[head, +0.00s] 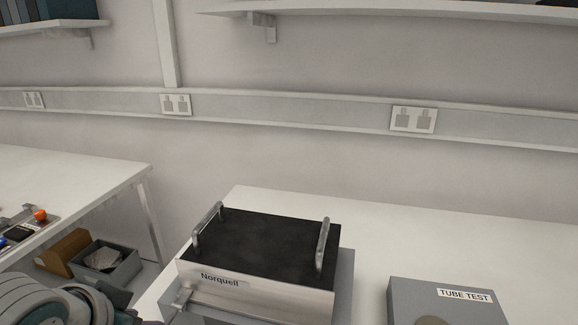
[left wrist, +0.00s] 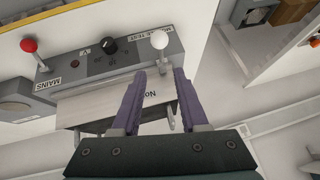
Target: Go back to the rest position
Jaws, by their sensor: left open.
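My left gripper (left wrist: 160,74) shows in the left wrist view with its two purple fingers apart and nothing between them. The fingers point at a grey control panel (left wrist: 92,66) with a white-ball lever (left wrist: 159,40) just beyond the fingertips. I cannot tell whether they touch it. In the head view my left arm shows at the lower left, and its fingers are not visible. The Norquell chamber (head: 228,287) stands on the white bench, with its black lid (head: 262,246) shut flat on top. My right gripper is in neither view.
The panel also bears a red-ball lever (left wrist: 29,45) and a black dial (left wrist: 109,45). A grey TUBE TEST box (head: 415,297) stands right of the chamber. A second bench (head: 90,170) is at the left, with an open grey box (head: 122,270) below it. The bench behind the chamber is clear.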

